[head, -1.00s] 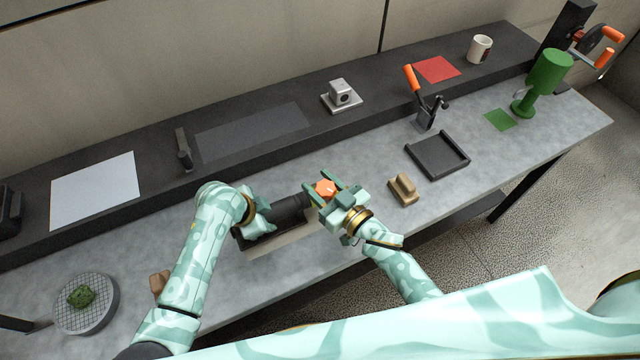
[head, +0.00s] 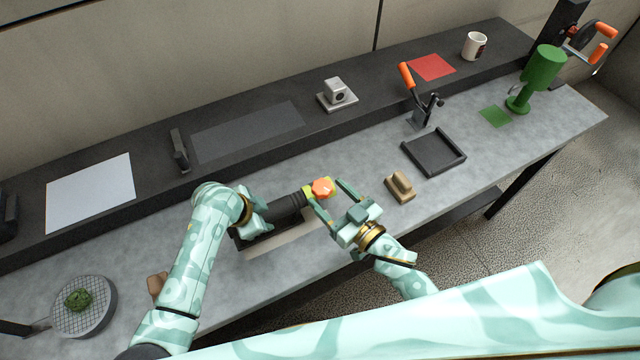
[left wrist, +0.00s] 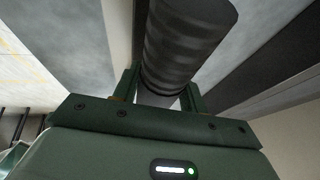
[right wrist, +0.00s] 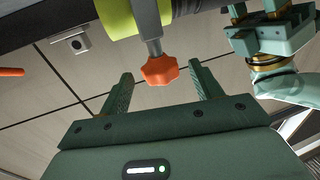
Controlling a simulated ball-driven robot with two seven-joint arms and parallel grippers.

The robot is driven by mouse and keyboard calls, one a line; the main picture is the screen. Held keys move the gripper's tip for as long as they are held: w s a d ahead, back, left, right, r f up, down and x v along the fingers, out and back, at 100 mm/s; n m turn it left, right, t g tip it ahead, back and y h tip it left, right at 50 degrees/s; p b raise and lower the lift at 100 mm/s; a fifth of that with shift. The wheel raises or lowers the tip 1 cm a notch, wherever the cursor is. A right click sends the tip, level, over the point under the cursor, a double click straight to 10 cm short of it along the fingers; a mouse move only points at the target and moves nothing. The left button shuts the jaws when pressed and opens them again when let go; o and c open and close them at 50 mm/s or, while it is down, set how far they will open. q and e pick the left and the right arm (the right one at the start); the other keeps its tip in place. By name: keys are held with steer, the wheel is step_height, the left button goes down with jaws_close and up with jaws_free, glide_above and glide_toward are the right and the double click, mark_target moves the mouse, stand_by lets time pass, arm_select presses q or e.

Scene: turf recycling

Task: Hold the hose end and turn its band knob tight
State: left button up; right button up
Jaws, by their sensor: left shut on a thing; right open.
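The black ribbed hose (head: 284,208) lies along the front of the bench, and its end carries a yellow-green band (head: 308,192) with an orange knob (head: 322,188). My left gripper (head: 262,216) is shut on the hose; the left wrist view shows the hose (left wrist: 185,45) between its fingers. My right gripper (head: 328,200) is open, just right of the knob and apart from it. In the right wrist view the orange knob (right wrist: 160,70) sits on a grey stem below the yellow-green band (right wrist: 118,18), between and beyond the spread fingers (right wrist: 163,85).
A tan block (head: 400,187) and a black tray (head: 434,152) stand right of my right gripper. An orange-handled tool (head: 408,78) stands behind the tray. A round gridded dish (head: 84,306) is at far left.

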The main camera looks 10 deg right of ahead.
steer(key=v, duration=0.7)
steer(key=shift+r, duration=0.1)
